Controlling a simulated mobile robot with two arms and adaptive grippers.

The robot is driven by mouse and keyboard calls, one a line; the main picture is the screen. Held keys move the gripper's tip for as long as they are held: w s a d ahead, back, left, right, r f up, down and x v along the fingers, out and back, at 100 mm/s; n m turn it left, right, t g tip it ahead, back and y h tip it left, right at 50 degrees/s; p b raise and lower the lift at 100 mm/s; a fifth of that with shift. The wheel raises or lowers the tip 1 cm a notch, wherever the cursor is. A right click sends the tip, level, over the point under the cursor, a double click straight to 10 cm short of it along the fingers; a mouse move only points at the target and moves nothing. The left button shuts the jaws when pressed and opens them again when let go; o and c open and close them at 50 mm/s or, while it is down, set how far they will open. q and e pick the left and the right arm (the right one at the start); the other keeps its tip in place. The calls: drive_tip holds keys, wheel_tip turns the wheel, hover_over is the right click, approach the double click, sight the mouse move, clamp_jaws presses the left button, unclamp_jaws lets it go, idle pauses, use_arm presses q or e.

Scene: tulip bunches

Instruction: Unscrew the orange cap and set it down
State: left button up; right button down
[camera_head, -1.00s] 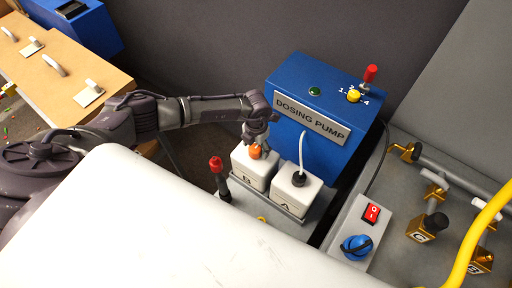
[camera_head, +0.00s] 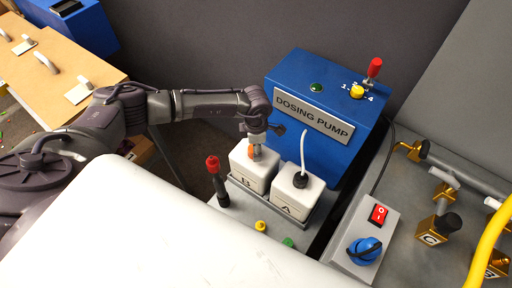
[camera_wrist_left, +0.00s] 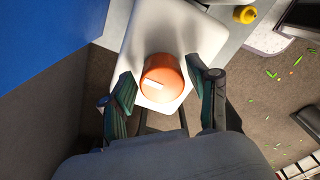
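The orange cap (camera_head: 251,151) is on top of the white container B (camera_head: 249,174). It shows from above in the left wrist view (camera_wrist_left: 162,78), with a small white mark on it. My left gripper (camera_head: 257,148) points down over the cap and partly hides it. In the left wrist view its two fingers (camera_wrist_left: 162,82) are open, one on each side of the cap. A gap shows on the right side; the left finger is very close to the cap, and contact is unclear. My right gripper is not in view.
White container A (camera_head: 297,196), with a black cap and white hose, stands close beside B in a grey tray. The blue dosing pump (camera_head: 325,95) rises behind them. A red-topped black handle (camera_head: 217,181) and a yellow knob (camera_head: 260,226) are in front.

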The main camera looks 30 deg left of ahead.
use_arm(q)
drive_tip(key=c, duration=0.7)
drive_tip(key=n+p, duration=0.1)
drive_tip(key=n, duration=0.2)
drive_tip(key=shift+r, duration=0.1)
drive_tip(key=shift+c, duration=0.2)
drive_tip(key=shift+w+n, duration=0.1)
drive_tip(key=shift+n, duration=1)
drive_tip(key=n+p, duration=0.1)
drive_tip(key=n, duration=0.1)
drive_tip(key=shift+a+r+n, duration=0.1)
drive_tip(key=shift+n, duration=0.2)
drive_tip(key=shift+n+p, duration=0.4)
drive_tip(key=shift+n, duration=0.3)
drive_tip(key=shift+a+n, duration=0.1)
drive_tip(key=shift+n, duration=0.5)
